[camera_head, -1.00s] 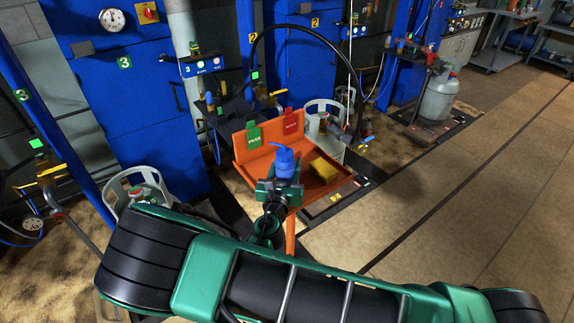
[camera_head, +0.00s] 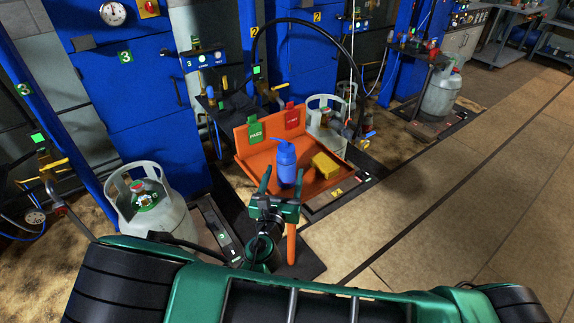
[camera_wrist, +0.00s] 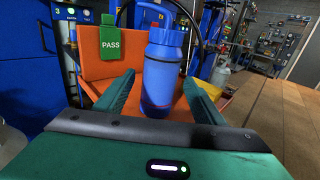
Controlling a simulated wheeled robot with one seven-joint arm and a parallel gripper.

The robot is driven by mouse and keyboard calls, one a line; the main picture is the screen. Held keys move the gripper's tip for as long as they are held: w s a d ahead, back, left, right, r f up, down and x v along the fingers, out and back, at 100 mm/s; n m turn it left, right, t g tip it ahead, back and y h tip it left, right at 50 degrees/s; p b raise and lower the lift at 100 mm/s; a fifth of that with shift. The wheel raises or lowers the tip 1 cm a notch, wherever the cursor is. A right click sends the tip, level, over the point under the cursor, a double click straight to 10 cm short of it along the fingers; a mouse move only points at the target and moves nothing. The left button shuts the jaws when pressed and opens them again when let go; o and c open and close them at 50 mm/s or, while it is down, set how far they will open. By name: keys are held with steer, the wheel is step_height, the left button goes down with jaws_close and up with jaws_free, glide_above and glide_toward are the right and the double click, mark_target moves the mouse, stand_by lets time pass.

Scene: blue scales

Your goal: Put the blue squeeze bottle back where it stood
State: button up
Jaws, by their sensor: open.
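The blue squeeze bottle (camera_head: 286,163) stands upright on the orange tray (camera_head: 256,172), near its front left part. In the wrist view the bottle (camera_wrist: 163,70) is between and just beyond my two green fingers, with a gap on each side. My gripper (camera_head: 283,182) is open and empty in front of the bottle; it also shows in the wrist view (camera_wrist: 160,95). The bottle's lower part is partly hidden by a finger in the head view.
A yellow sponge-like block (camera_head: 326,165) lies on the tray right of the bottle. A green PASS tag (camera_head: 255,133) and a red tag (camera_head: 292,118) hang on the tray's back. A gas cylinder (camera_head: 150,204) stands at left. The floor at right is clear.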

mark_target(284, 173)
steer(key=shift+s+a, duration=0.25)
steer(key=shift+s, duration=0.85)
steer(key=shift+s+a, duration=0.2)
steer(key=shift+s, duration=0.9)
